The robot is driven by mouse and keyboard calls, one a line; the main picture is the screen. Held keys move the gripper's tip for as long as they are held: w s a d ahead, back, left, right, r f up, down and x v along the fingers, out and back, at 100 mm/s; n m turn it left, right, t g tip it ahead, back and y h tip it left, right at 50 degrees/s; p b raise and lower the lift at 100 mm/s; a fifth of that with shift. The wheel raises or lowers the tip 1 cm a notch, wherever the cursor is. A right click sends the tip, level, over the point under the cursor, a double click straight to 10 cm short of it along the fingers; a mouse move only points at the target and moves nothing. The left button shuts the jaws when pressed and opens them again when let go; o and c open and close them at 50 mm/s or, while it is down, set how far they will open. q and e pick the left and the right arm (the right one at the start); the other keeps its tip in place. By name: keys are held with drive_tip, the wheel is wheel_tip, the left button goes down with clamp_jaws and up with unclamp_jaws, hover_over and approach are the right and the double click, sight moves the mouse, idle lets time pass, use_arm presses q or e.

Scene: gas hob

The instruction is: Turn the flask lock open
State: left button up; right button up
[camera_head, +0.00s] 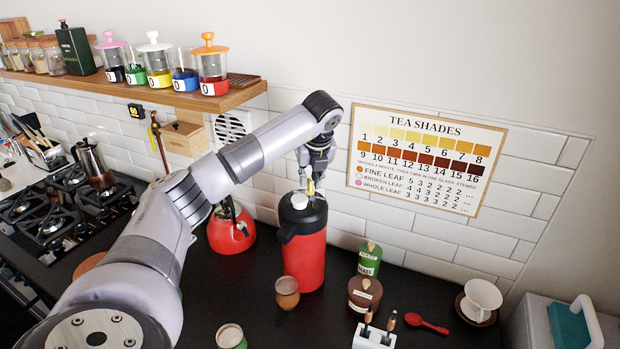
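The flask (308,262) is a red pump flask with a black top and spout, standing upright on the dark counter. A white knob (299,201) sits on its black lid. My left gripper (311,190) points down at the lid, just right of and behind the white knob. A small yellowish part shows at the fingertips; I cannot tell whether it is the flask lock or part of the gripper. The fingers are too small and overlapped to tell whether they are open or shut, or touching the lid. My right gripper is not in view.
A red kettle (231,232) stands left of the flask, partly behind my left arm. A brown cup (287,293) is close in front. A green tin (370,259) and a brown jar (364,295) stand to the right. A wooden shelf (170,96) with jars is upper left.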

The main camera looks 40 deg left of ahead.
use_arm(q)
drive_tip(key=shift+o, duration=0.9)
drive_tip(key=shift+f, duration=0.1)
drive_tip(key=v, duration=1.2)
